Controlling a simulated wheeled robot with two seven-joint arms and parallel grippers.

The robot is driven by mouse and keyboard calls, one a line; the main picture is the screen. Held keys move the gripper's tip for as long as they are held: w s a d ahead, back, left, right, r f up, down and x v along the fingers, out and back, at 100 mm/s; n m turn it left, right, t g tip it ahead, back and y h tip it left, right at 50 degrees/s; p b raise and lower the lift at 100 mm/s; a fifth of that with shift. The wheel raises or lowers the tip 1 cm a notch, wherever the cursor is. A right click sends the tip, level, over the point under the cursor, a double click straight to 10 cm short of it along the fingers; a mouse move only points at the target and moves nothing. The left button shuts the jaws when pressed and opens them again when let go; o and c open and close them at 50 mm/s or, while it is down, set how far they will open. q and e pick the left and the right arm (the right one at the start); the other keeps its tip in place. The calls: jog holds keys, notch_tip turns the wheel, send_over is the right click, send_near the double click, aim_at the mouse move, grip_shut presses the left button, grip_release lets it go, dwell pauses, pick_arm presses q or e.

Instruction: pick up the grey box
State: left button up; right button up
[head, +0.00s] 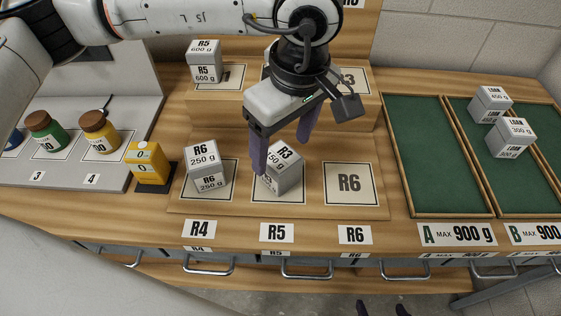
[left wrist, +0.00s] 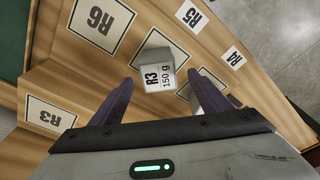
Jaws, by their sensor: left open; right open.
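A grey box (head: 287,181) marked R3 150 g stands on the R5 card of the wooden step. My left gripper (head: 281,156) is open above it, and one finger hides part of the box. In the left wrist view the same box (left wrist: 158,66) shows between the tips of my open left gripper (left wrist: 160,78), with a gap on both sides. Whether the tips reach down past its top is hard to tell. Only two dark fingertips of my right gripper (head: 382,309) show at the bottom edge of the head view, apart and empty.
Another grey box (head: 208,168), marked R6 250 g, stands close by on the left. An R5 600 g box (head: 204,62) is on the raised shelf behind. The R6 card (head: 349,184) is bare. Loan boxes (head: 511,138) sit at the green trays (head: 438,150) on the right.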

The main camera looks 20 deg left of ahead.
aim_at(280, 157)
pick_arm(q)
jog(key=shift+w+a+f+p, duration=0.15)
jog(key=shift+f+p, duration=0.05)
jog(key=shift+f, duration=0.7)
jog(key=shift+w+a+f+p, duration=0.1)
jog(key=shift+f+p, duration=0.15)
jog(key=shift+f, duration=0.65)
jog(key=shift+w+a+f+p, duration=0.15)
jog(key=shift+f+p, duration=0.05)
jog(key=shift+f, duration=0.7)
jog(key=c, duration=1.2)
